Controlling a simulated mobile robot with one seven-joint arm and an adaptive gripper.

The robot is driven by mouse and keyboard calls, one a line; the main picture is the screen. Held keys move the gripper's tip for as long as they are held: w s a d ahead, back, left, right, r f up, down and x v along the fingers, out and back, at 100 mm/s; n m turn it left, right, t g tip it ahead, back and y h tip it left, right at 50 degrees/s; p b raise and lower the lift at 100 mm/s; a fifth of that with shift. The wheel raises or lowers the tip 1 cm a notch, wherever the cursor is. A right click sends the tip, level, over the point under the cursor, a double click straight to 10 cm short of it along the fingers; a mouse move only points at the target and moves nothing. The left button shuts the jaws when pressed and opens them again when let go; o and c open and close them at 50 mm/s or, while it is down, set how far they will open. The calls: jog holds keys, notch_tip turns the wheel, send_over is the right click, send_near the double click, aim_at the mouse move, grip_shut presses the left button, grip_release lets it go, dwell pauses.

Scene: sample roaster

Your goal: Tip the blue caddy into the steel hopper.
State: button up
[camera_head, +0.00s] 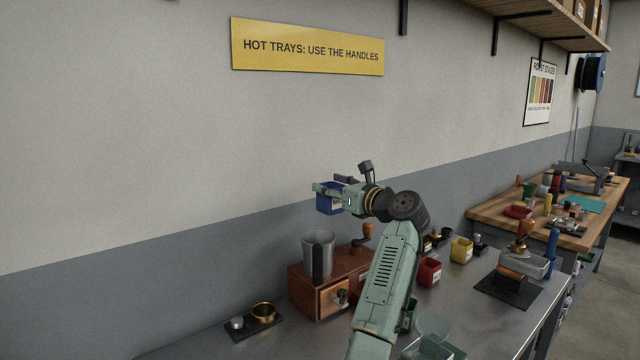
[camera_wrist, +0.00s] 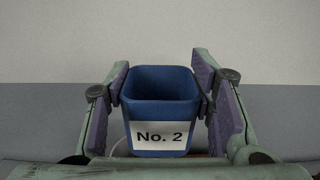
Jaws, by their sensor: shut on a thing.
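The blue caddy (camera_wrist: 160,110) has a white label reading "No. 2". In the wrist view it is between the purple pads of my gripper (camera_wrist: 163,90), which is shut on its two sides. The caddy looks upright, and its contents cannot be made out. In the head view the caddy (camera_head: 329,199) is partly hidden by my gripper (camera_head: 330,190), held in the air above the wooden box. The steel hopper (camera_head: 319,255) is a grey cup on top of the wooden box, below the caddy and slightly left of it.
The wooden box (camera_head: 305,292) has a drawer and a wooden-knobbed crank (camera_head: 363,237) beside the hopper. Red (camera_head: 430,271) and yellow (camera_head: 461,250) caddies stand right of my arm. A dark tray (camera_head: 253,326) with small metal items lies at left. The wall is close behind.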

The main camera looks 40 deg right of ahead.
aim_at(324, 210)
jog(key=shift+s+r, duration=0.2)
jog(key=shift+s, duration=0.05)
notch_tip(324, 210, down, 4)
jog(key=n+g, duration=0.2)
jog(key=n, duration=0.2)
jog(key=shift+w+a+f, duration=0.1)
jog(key=shift+f, duration=0.05)
jog(key=n, duration=0.1)
jog(key=n+g+h, duration=0.1)
jog(key=n, duration=0.2)
jog(key=shift+w+a+f+g+h, duration=0.25)
jog(key=shift+a+g+h, duration=0.05)
jog(key=shift+a+g, duration=0.1)
jog(key=f+n, duration=0.1)
jog(key=n+g+h, duration=0.1)
jog(key=shift+w+a+f+n+h, duration=0.2)
jog(key=shift+a+f+n+h, duration=0.1)
jog(key=shift+a+f+n, duration=0.1)
jog(key=f+n+h+b, duration=0.1)
jog(key=a+f+n+g+b, duration=0.1)
jog(key=n, duration=0.1)
jog(key=shift+w+a+g+h, duration=0.1)
jog(key=shift+w+g+h, duration=0.2)
jog(key=shift+h, duration=0.1)
jog(key=shift+w+a+n+g+h+b, duration=0.2)
jog(key=shift+a+n+h+b, duration=0.1)
jog(key=shift+n+h, duration=0.45)
jog(key=shift+w+a+n+g+h+b, duration=0.1)
jog(key=shift+a+n+g+h+b, duration=0.25)
jog(key=shift+n, duration=0.6)
